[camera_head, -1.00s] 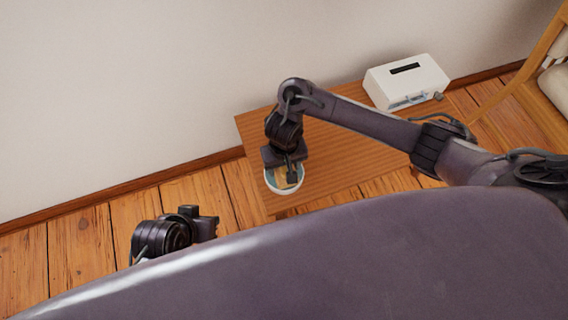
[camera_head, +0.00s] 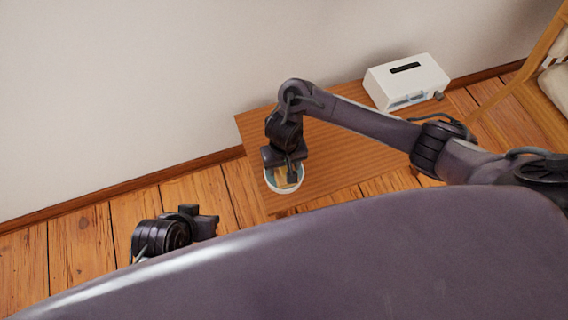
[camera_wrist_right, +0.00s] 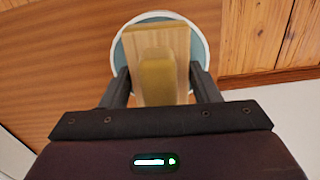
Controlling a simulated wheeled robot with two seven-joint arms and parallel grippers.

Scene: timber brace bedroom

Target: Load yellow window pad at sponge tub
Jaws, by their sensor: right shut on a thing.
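The sponge tub (camera_head: 270,188) is a small round white bowl with a blue-green inside, standing near the left front corner of the wooden table. It also shows in the right wrist view (camera_wrist_right: 121,58). My right gripper (camera_head: 290,172) points down over the tub. In the right wrist view my right gripper (camera_wrist_right: 158,88) is shut on the yellow window pad (camera_wrist_right: 158,45), a yellowish block with a raised grip. The pad lies within the tub's outline; whether it touches the bottom cannot be told. My left gripper (camera_head: 205,222) is low at the left, away from the table, its fingertips unclear.
The wooden table (camera_head: 335,165) has free room in its middle. A white box with a dark slot (camera_head: 405,82) stands at its back right. A wooden chair (camera_head: 520,88) is at the far right. A wall runs behind the table.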

